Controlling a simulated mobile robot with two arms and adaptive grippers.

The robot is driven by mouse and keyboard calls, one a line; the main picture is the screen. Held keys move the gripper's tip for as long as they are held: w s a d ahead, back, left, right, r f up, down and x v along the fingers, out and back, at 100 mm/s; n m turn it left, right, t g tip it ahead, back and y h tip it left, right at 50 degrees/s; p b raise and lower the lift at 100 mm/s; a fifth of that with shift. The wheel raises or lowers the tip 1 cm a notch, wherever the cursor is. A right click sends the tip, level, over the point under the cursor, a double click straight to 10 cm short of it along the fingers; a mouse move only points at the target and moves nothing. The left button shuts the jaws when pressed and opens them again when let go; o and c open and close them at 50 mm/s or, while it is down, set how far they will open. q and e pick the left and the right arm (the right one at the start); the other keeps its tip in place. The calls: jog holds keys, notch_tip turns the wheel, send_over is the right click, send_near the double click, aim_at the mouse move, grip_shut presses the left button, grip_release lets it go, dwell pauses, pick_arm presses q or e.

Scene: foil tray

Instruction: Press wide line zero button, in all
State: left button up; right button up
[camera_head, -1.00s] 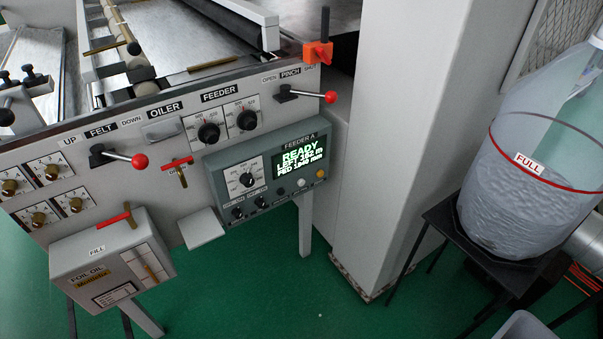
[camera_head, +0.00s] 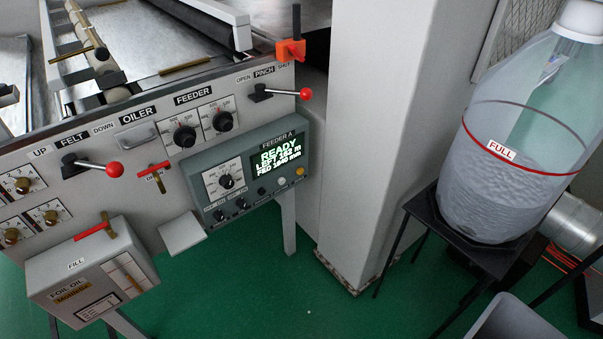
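The feeder control box (camera_head: 205,170) labelled FEEDER A hangs on the machine's front panel. Its lit screen (camera_head: 279,158) shows READY, a LEFT line and a FED 1840 mm line in green-white text. A dial (camera_head: 227,182) and small dark knobs (camera_head: 242,204) sit on the left of the box. Neither of my grippers is in view.
Red-ball levers for FELT (camera_head: 114,170) and PINCH (camera_head: 305,94) stick out from the panel. A foil oil box (camera_head: 92,275) is at lower left. Green floor (camera_head: 300,305) is open below.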

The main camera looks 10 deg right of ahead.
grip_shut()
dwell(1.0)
